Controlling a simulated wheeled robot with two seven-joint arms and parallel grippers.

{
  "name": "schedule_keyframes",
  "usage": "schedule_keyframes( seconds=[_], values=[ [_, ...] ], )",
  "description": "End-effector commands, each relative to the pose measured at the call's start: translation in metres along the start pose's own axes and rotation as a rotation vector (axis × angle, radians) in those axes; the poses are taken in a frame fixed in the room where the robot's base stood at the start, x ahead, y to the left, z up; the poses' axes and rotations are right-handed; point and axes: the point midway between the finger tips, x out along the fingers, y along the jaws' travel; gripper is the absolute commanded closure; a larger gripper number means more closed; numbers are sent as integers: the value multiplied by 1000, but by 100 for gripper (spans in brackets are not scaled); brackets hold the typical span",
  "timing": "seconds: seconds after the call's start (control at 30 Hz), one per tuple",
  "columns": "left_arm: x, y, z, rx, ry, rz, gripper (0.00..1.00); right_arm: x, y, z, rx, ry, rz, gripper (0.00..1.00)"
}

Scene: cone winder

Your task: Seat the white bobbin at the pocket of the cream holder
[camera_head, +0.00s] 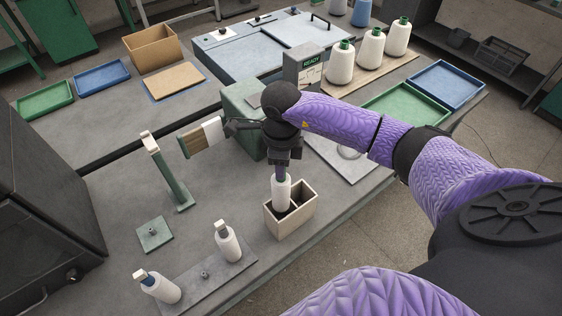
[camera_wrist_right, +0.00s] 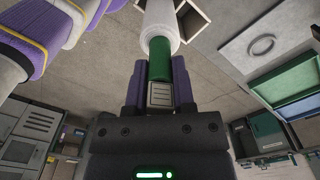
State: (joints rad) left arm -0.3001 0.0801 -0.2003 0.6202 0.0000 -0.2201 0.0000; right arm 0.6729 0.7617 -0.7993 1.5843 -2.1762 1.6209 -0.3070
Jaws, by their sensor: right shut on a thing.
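The white bobbin (camera_head: 281,193) is upright in my right gripper (camera_head: 281,174), which is shut on its upper end. Its lower end overlaps the opening of the cream holder (camera_head: 296,223), an open-topped box with dark pockets. I cannot tell whether the bobbin's bottom rests inside a pocket or hangs just above. In the right wrist view the bobbin (camera_wrist_right: 161,27) shows a green end (camera_wrist_right: 159,60) between the fingers, with part of the holder (camera_wrist_right: 196,22) beyond it. My left gripper is out of view.
The table edge runs close to the holder's right.

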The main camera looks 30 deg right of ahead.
Motion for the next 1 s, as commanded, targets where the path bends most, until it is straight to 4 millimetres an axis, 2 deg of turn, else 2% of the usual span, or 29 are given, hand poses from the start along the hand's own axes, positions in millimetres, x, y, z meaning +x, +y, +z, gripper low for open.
schedule_keyframes(
  seconds=[0.6,1.0],
  values=[
    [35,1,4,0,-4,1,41,40,0,0,0,0,0,100],
    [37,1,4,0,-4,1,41,41,0,0,0,0,0,100]
  ],
)
